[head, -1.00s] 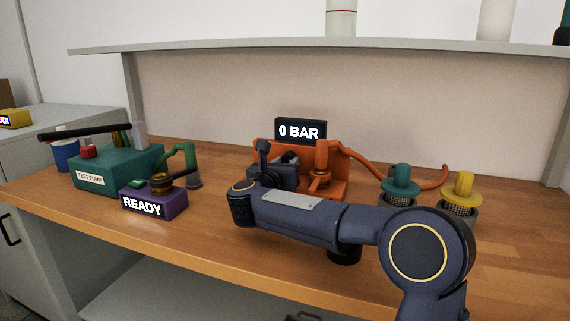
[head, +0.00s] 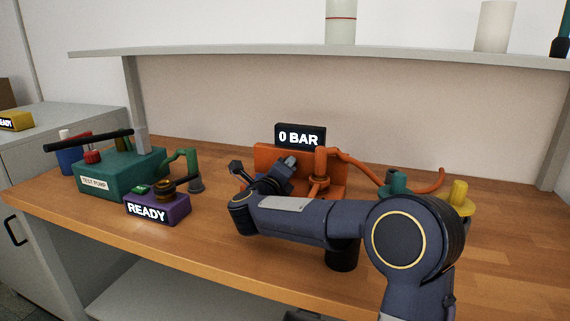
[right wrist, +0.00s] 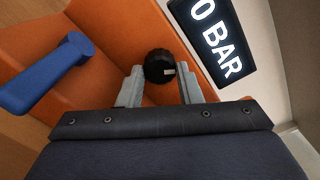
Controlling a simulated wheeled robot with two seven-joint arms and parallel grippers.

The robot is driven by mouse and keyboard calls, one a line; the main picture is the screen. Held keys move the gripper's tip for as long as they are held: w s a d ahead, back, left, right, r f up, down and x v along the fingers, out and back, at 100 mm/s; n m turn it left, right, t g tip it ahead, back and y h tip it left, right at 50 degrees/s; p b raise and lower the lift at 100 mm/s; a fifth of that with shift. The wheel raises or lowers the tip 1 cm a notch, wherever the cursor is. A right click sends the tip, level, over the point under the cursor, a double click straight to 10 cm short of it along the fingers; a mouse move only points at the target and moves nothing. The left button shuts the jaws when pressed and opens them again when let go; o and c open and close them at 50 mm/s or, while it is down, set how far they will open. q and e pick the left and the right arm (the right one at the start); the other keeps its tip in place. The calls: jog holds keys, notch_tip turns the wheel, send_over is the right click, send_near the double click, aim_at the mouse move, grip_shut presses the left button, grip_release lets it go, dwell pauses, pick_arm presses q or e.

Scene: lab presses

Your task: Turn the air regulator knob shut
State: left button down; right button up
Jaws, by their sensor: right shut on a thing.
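The black regulator knob (right wrist: 157,62) with a white mark shows in the right wrist view, between the two grey fingers of my right gripper (right wrist: 159,74). The gripper is shut on it. In the head view my right gripper (head: 288,165) is at the orange unit (head: 264,153), turned at an angle, and hides the knob. The display (head: 300,136) above the unit reads 0 BAR. It also shows in the right wrist view (right wrist: 217,40). My left gripper is in neither view.
A blue lever (right wrist: 45,75) is beside the knob in the right wrist view. An orange hose (head: 362,166) runs right toward the green (head: 396,180) and yellow (head: 459,194) fittings. Left are the green test pump (head: 120,172) and a purple READY box (head: 158,207). A shelf (head: 330,51) spans above.

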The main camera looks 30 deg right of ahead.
jog(key=n+p, duration=0.2)
jog(key=n, duration=0.1)
jog(key=shift+r+n, duration=0.15)
jog(key=shift+n, duration=0.15)
jog(key=shift+n+p, duration=0.85)
jog(key=shift+n, duration=0.35)
jog(key=shift+f+n, duration=0.2)
jog(key=shift+n, duration=0.1)
jog(key=o, duration=1)
jog(key=v, duration=0.8)
jog(key=shift+w, duration=0.1)
